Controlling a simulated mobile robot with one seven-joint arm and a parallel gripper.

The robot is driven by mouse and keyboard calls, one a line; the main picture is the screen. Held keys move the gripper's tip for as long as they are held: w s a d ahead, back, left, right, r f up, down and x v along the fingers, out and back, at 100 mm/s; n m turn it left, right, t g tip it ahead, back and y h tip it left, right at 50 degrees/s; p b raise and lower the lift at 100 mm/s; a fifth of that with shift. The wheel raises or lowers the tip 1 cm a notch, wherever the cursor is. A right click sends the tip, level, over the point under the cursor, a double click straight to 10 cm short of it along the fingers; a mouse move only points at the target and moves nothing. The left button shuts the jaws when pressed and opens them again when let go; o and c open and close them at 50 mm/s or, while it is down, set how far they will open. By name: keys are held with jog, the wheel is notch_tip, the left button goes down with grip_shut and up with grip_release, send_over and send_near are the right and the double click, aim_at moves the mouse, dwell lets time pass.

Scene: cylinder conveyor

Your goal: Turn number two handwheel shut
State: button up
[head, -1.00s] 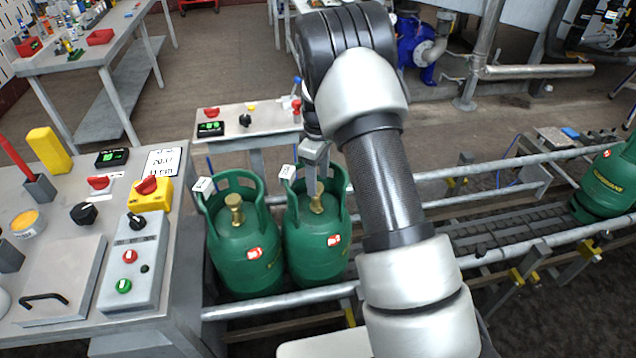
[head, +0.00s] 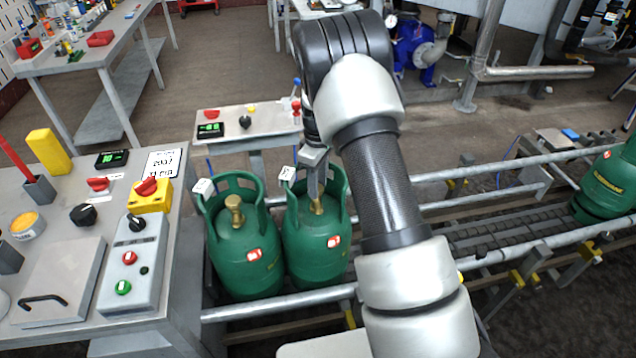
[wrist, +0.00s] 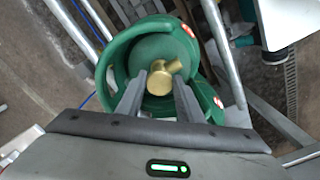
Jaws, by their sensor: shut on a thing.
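Two green gas cylinders stand side by side on the conveyor in the head view: a left one (head: 243,255) and a right one (head: 313,250). Each has a brass valve inside its collar, the left valve (head: 235,208) being bare. My gripper (head: 316,194) reaches down into the right cylinder's collar from above. In the wrist view my gripper (wrist: 161,78) is shut on the brass handwheel (wrist: 160,82) of that valve, a finger on each side. The fingers and arm partly hide the handwheel in the head view. White tags on the collars are too small to read.
A control bench (head: 60,255) with knobs and buttons stands close on the left. A small panel table (head: 265,118) is behind the cylinders. Conveyor rails (head: 275,305) run along both sides. Another green cylinder (head: 606,190) stands at the far right.

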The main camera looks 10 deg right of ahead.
jog(key=m, duration=0.5)
jog(key=shift+a, duration=0.1)
jog(key=m, duration=0.4)
jog(key=shift+s+a+m, duration=0.1)
jog(key=shift+m, duration=0.3)
jog(key=m+p, duration=0.1)
jog(key=m, duration=0.4)
jog(key=shift+a, duration=0.15)
jog(key=shift+a+m, duration=0.1)
jog(key=shift+m, duration=2.3)
jog(key=o, duration=1.1)
jog(key=shift+c, duration=0.2)
jog(key=shift+r, duration=0.1)
